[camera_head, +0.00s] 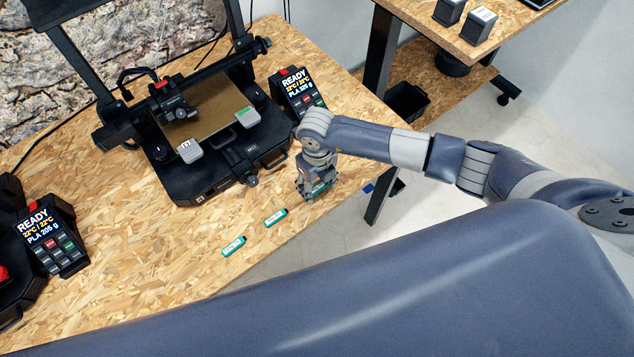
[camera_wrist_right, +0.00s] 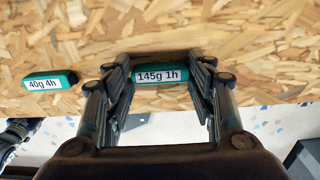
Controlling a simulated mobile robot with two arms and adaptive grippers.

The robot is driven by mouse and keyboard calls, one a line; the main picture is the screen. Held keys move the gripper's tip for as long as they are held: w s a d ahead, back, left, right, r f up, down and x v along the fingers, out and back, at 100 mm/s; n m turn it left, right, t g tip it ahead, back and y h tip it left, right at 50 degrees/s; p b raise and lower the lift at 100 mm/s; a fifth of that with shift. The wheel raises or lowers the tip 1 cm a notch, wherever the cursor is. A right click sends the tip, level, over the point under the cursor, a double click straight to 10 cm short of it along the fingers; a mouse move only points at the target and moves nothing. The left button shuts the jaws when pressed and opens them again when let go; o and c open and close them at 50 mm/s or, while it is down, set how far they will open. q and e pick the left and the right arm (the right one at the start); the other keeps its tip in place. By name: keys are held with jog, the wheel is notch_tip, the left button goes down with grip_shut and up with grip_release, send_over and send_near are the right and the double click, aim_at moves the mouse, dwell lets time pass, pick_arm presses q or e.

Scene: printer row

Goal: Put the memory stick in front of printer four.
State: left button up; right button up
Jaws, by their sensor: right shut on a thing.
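My right gripper (camera_head: 315,194) is low at the front edge of the wooden table (camera_head: 150,262), shut on a teal memory stick. In the right wrist view, that stick (camera_wrist_right: 160,73) carries the label "145g 1h" and sits between the fingers (camera_wrist_right: 160,84). Two more teal sticks lie on the table: one (camera_head: 275,217) left of the gripper, and another (camera_head: 233,245) farther left. In the wrist view the nearer one (camera_wrist_right: 49,81) reads "40g 4h". A black printer (camera_head: 248,157) stands behind the gripper. I cannot tell which printer is number four.
A display (camera_head: 298,92) reading READY stands right of the printer. Another READY display (camera_head: 47,240) and part of a printer are at the far left. The table front between them is mostly clear. A second table (camera_head: 455,35) with dark boxes is at top right.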

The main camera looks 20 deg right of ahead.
aim_at(317, 187)
jog(key=o, duration=0.8)
jog(key=shift+f, duration=0.1)
jog(key=shift+c, duration=0.2)
notch_tip(317, 187, up, 12)
jog(key=b, duration=0.2)
jog(key=shift+r, duration=0.2)
